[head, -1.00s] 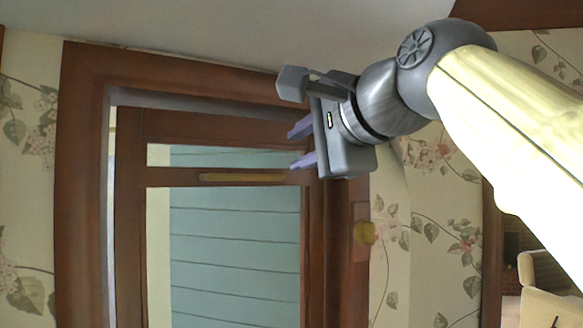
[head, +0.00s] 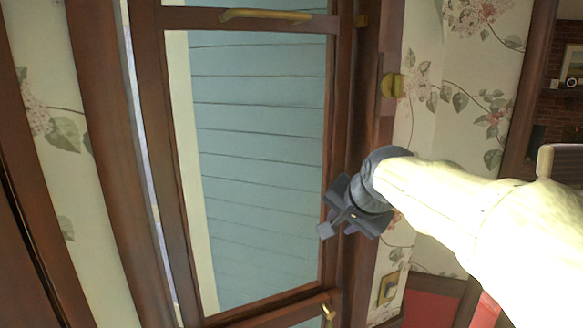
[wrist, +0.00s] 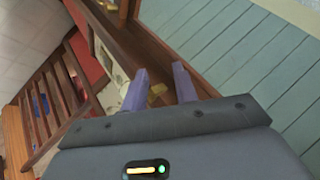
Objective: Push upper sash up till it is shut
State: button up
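The window has a dark brown wooden frame, with blue-grey siding behind its glass. A cross rail (head: 200,17) with a long brass handle (head: 265,15) crosses the top of the head view.
A round brass knob (head: 391,85) is on the right casing. A small brass hook (head: 328,312) is at the bottom right of the window. A wall plate (head: 388,288) and a light chair (head: 560,165) are at the right. The wrist view shows a wooden railing (wrist: 60,95).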

jog(key=s+d+f+n+g+b, duration=0.1)
jog(key=s+f, duration=0.4)
jog(key=f, duration=0.5)
jog(key=s+d+f+n+g+h+b, duration=0.1)
jog(key=s+d+f+n+g, duration=0.1)
jog(key=s+f, duration=0.4)
jog(key=s+d+f+n+g+h+b, duration=0.1)
jog(key=s+f+n, duration=0.3)
jog(key=f, duration=1.1)
jog(key=shift+s+d+g, duration=0.65)
jog(key=shift+s+g, duration=0.25)
